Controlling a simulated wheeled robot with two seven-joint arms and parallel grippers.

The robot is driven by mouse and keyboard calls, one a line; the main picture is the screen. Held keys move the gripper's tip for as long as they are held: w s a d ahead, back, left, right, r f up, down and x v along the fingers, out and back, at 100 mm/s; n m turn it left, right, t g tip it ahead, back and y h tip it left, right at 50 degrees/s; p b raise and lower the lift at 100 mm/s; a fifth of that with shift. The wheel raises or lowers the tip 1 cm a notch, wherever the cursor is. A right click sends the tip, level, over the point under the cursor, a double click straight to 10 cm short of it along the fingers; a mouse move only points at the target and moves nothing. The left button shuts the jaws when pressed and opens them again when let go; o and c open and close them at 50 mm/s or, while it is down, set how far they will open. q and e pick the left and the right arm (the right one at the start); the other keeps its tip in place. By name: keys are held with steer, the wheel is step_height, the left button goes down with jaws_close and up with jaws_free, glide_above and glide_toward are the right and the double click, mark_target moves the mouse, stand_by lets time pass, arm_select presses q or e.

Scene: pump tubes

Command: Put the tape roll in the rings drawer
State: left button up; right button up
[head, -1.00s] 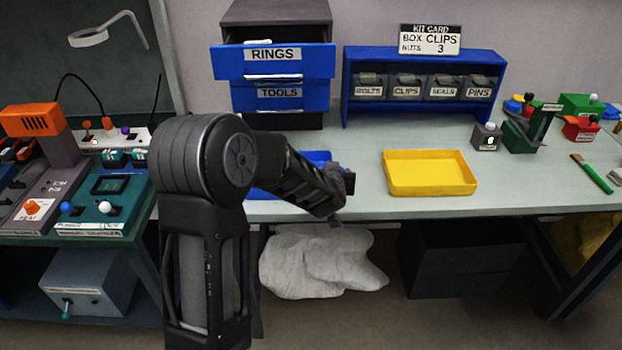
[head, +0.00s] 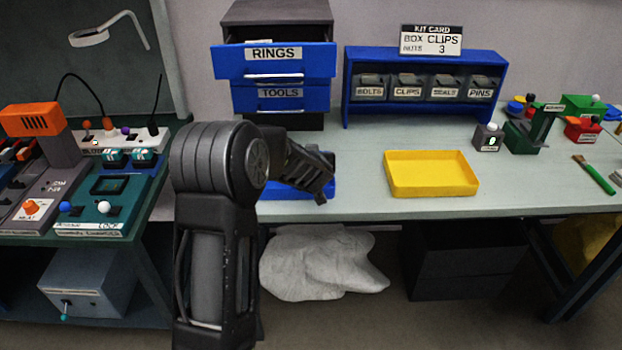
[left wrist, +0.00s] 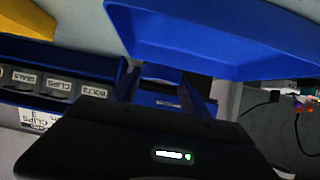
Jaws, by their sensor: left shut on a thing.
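The rings drawer (head: 310,58) is the top blue drawer of the dark cabinet in the head view. It is pulled out, with a little of something pale inside. My left gripper (head: 322,178) is low over the blue tray (head: 329,160) at the table's front edge, well below and in front of the drawer. In the left wrist view, its fingers (left wrist: 165,88) stand somewhat apart under the blue tray (left wrist: 200,40). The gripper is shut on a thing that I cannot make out. I cannot pick out the tape roll in either view. My right gripper is not in view.
The tools drawer (head: 310,98) is under the rings drawer. A blue bin rack (head: 426,54) with a kit card (head: 431,40) stands to the right. A yellow tray (head: 431,188) lies on the table. Table between cabinet and yellow tray is clear.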

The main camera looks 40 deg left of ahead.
arm_select(q)
steer(key=shift+f, duration=0.85)
step_height(320, 180, down, 5)
steer(key=shift+r, duration=0.2)
steer(key=shift+f+b, duration=0.15)
steer(key=shift+b, duration=0.2)
steer(key=o, duration=1.3)
steer(key=shift+o, duration=0.2)
